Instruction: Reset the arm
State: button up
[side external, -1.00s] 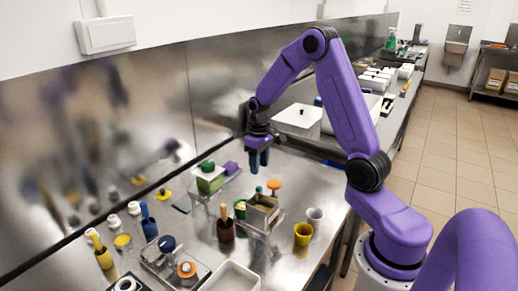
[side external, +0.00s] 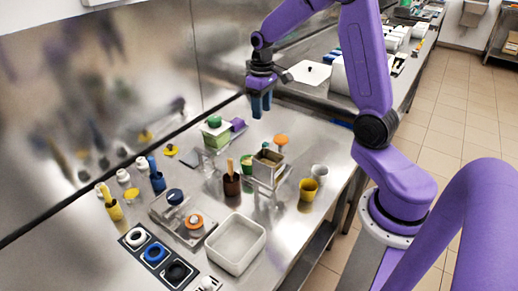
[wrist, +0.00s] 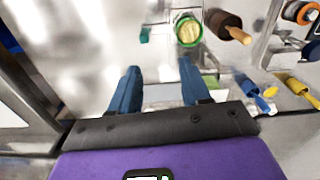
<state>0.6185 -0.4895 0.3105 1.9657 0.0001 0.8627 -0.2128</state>
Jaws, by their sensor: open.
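My gripper (side external: 261,105) hangs pointing down above the far part of the steel table (side external: 305,240), with its blue fingers apart and nothing visible between them.
A steel wall (side external: 90,110) runs along the back.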

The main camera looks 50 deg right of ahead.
jog(key=s+a+r+n, duration=0.2)
jog(key=s+a+n, duration=0.2)
jog(key=s+a, duration=0.5)
jog(key=s+a+r+n, duration=0.2)
jog(key=s+a+n, duration=0.2)
jog(key=s+a, duration=0.45)
jog(key=s+n, duration=0.3)
jog(key=s, duration=0.6)
jog(key=shift+s+f, duration=0.25)
jog(key=shift+o, duration=1.2)
jog(key=shift+s, duration=0.35)
jog(key=o, duration=0.5)
jog(key=shift+n, duration=0.3)
jog(key=shift+o, duration=1.3)
jog(key=w+a+r+n, duration=0.1)
jog(key=w+r, duration=0.2)
jog(key=w, duration=0.5)
jog(key=w+d+r+n, duration=0.2)
jog(key=w+d+r, duration=0.1)
jog(key=w+d, duration=0.55)
jog(key=w+d+r+n, duration=0.25)
jog(key=w+d, duration=0.25)
jog(key=w, duration=0.7)
notch_tip(320, 180, down, 10)
